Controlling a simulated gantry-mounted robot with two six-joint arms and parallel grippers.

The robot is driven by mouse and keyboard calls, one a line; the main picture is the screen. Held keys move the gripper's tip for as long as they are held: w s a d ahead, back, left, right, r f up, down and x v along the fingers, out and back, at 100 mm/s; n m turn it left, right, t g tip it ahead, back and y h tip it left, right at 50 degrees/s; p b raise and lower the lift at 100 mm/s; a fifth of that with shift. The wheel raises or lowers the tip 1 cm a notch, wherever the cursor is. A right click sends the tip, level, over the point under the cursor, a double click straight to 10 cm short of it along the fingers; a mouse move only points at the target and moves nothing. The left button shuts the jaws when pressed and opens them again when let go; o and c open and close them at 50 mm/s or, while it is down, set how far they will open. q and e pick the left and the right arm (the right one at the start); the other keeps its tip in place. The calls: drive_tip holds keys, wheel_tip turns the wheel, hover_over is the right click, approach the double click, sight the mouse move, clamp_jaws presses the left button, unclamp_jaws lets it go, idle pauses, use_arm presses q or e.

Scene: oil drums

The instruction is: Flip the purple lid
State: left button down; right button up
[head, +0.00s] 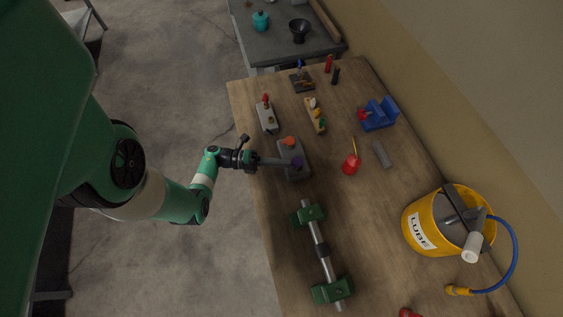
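The purple lid (297,162) sits on the right side of a small grey can-like block (293,173) near the left edge of the workbench. An orange cap (289,141) is at the far end of the same block. My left gripper (287,162) reaches in from the left, its fingers over the block and its tip at the purple lid. I cannot tell whether the fingers touch the lid or how far apart they are. My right gripper is not in view.
On the wooden bench (370,220) stand a green-ended metal bar (322,250), a red oil can (351,165), a blue vise (378,114) and a yellow LUBE bucket (423,229) with a blue hose. Small tool stands crowd the far end. A wall runs along the right.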

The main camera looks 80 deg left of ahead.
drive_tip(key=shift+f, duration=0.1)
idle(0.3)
use_arm(q)
drive_tip(key=c, duration=1.1)
unclamp_jaws()
drive_tip(key=shift+o, duration=0.2)
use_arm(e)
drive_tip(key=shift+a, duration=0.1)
